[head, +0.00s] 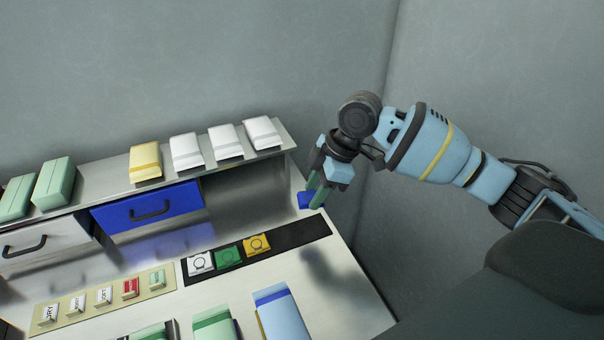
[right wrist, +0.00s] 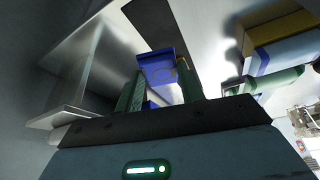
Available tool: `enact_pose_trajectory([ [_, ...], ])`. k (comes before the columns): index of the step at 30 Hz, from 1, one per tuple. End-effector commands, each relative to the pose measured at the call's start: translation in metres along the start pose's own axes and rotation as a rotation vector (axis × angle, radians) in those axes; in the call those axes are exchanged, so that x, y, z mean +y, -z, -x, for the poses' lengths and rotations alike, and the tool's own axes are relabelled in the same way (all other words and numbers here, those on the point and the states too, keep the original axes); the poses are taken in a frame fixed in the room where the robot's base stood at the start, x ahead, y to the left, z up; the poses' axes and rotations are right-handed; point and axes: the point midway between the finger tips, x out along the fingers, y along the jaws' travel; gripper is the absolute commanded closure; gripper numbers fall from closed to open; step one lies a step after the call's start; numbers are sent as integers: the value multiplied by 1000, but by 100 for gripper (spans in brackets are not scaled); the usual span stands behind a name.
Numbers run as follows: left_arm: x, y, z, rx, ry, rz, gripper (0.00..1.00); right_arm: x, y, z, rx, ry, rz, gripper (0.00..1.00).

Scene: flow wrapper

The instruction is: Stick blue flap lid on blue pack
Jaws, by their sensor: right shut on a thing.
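The blue flap lid (head: 305,199) is between the green fingers of my right gripper (head: 314,190), which is shut on it above the right end of the black strip. In the right wrist view the lid (right wrist: 157,68) sticks out past the fingertips of the gripper (right wrist: 160,88). The blue pack (head: 282,312), light blue with a darker blue band at its far end, stands at the front of the bench, below and left of the gripper and apart from it. Its lower part is cut off by the frame. My left gripper is not in view.
A black strip (head: 300,234) holds white (head: 200,263), green (head: 228,256) and yellow (head: 256,245) lids. A green pack (head: 213,326) stands left of the blue pack. A shelf with several packs and a blue drawer (head: 148,207) is behind. The bench right of the blue pack is clear.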

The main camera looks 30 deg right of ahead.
Motion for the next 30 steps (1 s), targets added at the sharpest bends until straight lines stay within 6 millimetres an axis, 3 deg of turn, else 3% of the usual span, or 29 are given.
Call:
enact_pose_trajectory([
  [30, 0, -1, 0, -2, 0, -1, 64, -57, 29, 20, 1, -454, -1090, 82],
])
